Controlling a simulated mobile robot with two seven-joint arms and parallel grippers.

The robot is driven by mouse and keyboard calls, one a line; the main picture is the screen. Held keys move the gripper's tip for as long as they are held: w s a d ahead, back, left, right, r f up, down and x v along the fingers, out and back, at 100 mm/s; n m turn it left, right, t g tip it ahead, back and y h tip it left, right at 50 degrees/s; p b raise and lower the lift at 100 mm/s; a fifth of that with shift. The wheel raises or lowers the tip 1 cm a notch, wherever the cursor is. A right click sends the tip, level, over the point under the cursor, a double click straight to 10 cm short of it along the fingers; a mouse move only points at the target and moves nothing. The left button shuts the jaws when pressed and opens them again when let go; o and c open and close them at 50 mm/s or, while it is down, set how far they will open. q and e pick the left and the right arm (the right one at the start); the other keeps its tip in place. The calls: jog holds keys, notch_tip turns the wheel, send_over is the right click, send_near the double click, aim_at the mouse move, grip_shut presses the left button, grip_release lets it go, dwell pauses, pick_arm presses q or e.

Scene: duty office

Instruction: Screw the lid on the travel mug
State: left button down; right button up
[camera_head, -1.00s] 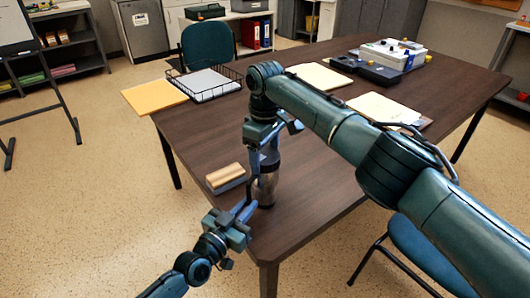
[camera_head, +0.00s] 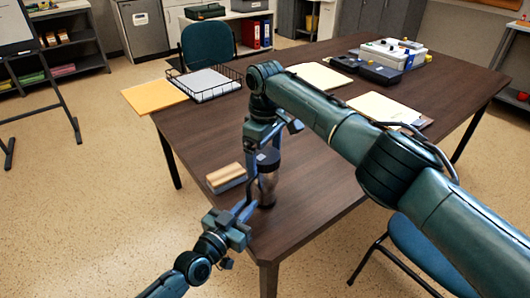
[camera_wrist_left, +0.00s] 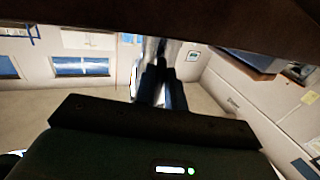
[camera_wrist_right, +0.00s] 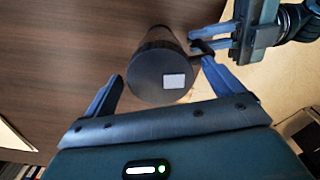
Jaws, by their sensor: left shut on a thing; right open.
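The travel mug (camera_head: 267,187) stands upright near the table's front corner. A dark round lid (camera_head: 268,159) with a small pale square mark sits on its top; it also shows in the right wrist view (camera_wrist_right: 150,80). I cannot tell how tightly it sits. My left gripper (camera_head: 252,201) is shut on the mug's side from the lower left; its fingers also show in the left wrist view (camera_wrist_left: 157,75). My right gripper (camera_head: 263,147) is open just above the lid. In the right wrist view its fingers (camera_wrist_right: 161,74) are on either side of the lid, apart from it.
A wooden-topped eraser-like block (camera_head: 226,177) lies left of the mug. A wire tray (camera_head: 210,88), an orange envelope (camera_head: 153,97), folders (camera_head: 390,109) and a white device (camera_head: 393,53) lie farther back. The table (camera_head: 315,170) is clear right of the mug.

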pick_arm(q)
jog(key=shift+f, duration=0.1)
pick_arm(e)
notch_tip(320, 180, up, 12)
dwell(0.4)
pick_arm(q)
jog(key=c, duration=1.4)
grip_release()
jog(key=v, duration=1.3)
jog(key=shift+s+p, duration=0.1)
jog(key=shift+p, duration=0.2)
pick_arm(e)
jog(key=shift+r, duration=0.3)
pick_arm(q)
jog(key=shift+a, duration=0.1)
